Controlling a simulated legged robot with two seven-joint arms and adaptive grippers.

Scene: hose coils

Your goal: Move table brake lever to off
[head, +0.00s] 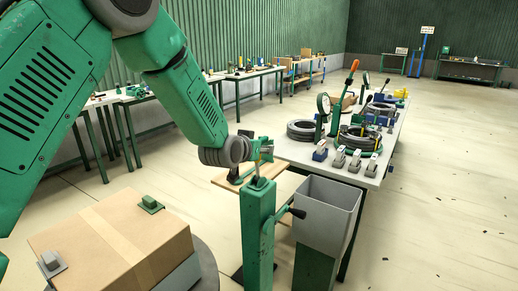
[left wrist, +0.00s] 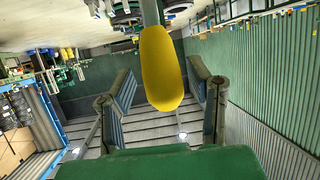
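A lever with a long yellow grip (left wrist: 163,75) on a grey-green rod hangs between the two fingers of my left gripper (left wrist: 162,88) in the left wrist view. Gaps show on both sides of the grip, so the fingers are open and not closed on it. In the head view my left gripper (head: 263,150) is small, just above a green post (head: 258,225); the yellow grip is mostly hidden there. A crank with a black knob (head: 298,212) sticks out from the post. No label tells which is the brake lever. My right gripper is not in view.
A grey bin (head: 325,205) stands right of the post. The long table (head: 375,180) behind carries hose coils (head: 302,130), gauges and an orange-handled lever (head: 354,66). A cardboard box (head: 115,245) is at the front left.

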